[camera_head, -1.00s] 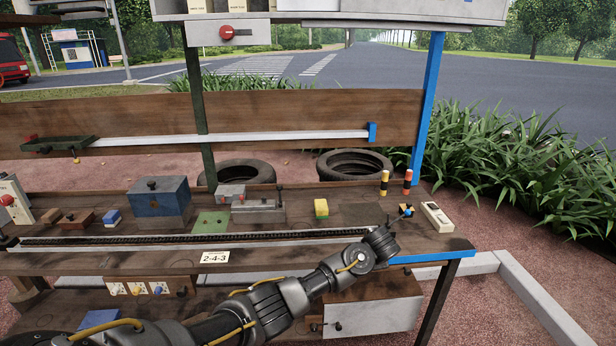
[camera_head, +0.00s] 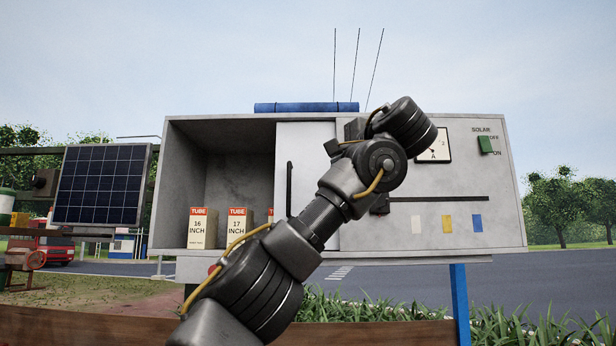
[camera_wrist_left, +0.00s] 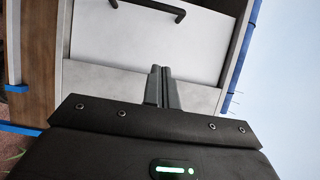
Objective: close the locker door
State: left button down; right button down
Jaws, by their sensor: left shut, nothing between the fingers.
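The locker is a grey metal cabinet (camera_head: 220,123) with an open compartment on its left. Its door (camera_head: 305,150) is a pale flat panel with a black upright handle (camera_head: 289,188), standing right of the opening. My left gripper (camera_wrist_left: 162,70) is shut and empty; its fingertips show over the door's edge in the left wrist view, with the handle (camera_wrist_left: 150,9) beyond them. Whether they touch the door I cannot tell. In the head view my left arm covers the door's lower right part and the gripper mostly hides behind the wrist. My right gripper is not in view.
Tube boxes (camera_head: 202,230) stand in the open compartment. Right of the door are a gauge (camera_head: 436,147), a green solar switch (camera_head: 485,145) and coloured labels. A blue roll (camera_head: 305,107) lies on top. A solar panel (camera_head: 101,184) stands at the left.

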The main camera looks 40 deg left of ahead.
pick_arm(q)
jog(key=shift+s+a+r, duration=0.1)
jog(key=shift+a+r, duration=0.05)
jog(key=p, duration=0.5)
send_near(302, 171)
jog(key=w+a, duration=0.1)
jog(key=w+a+f, duration=0.1)
jog(key=a, duration=0.1)
jog(key=shift+w+f, duration=0.2)
jog(key=shift+w, duration=0.2)
jog(key=s+a, duration=0.1)
jog(key=s+a+p, duration=0.1)
jog(key=s, duration=0.1)
jog(key=shift+f, duration=0.25)
jog(key=shift+w, duration=0.1)
